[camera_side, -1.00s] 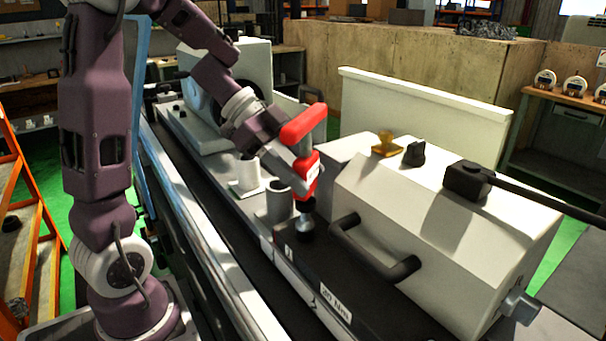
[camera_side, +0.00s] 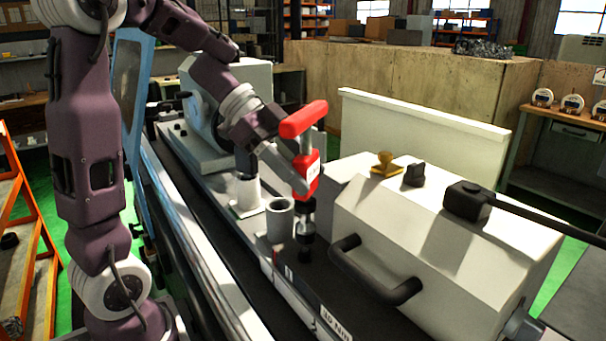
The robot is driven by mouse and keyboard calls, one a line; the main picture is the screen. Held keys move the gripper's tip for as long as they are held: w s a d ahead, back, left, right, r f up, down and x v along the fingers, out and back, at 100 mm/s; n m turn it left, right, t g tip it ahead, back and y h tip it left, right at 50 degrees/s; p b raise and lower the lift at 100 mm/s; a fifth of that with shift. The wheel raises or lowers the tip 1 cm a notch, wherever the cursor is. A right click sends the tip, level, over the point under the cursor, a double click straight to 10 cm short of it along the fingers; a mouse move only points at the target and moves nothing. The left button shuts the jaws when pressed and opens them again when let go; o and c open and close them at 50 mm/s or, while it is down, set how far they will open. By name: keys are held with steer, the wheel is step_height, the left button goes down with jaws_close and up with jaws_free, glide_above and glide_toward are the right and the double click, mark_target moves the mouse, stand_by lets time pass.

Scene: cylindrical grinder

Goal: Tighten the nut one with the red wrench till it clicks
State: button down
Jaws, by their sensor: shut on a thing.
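The red wrench (camera_side: 306,178) stands roughly upright, with its red cross handle at the top and a dark lower end. My gripper (camera_side: 292,165) is shut on its body from the left side. Below the wrench is a dark, partly shiny fastener (camera_side: 305,247), which appears to be nut one, on the black rail by the small label "1". The wrench's lower end is in line above it. I cannot tell whether the socket is seated on the nut, as both are dark and merge.
Two pale cylindrical holders (camera_side: 280,219) (camera_side: 246,193) stand just left of the wrench. A white machine housing (camera_side: 440,235) with a black bar handle (camera_side: 375,275) is close on the right. A "30 Nm" label (camera_side: 335,324) is on the front edge.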

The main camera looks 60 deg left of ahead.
mark_target(303, 153)
stand_by(0.3)
steer(key=shift+r, duration=2.05)
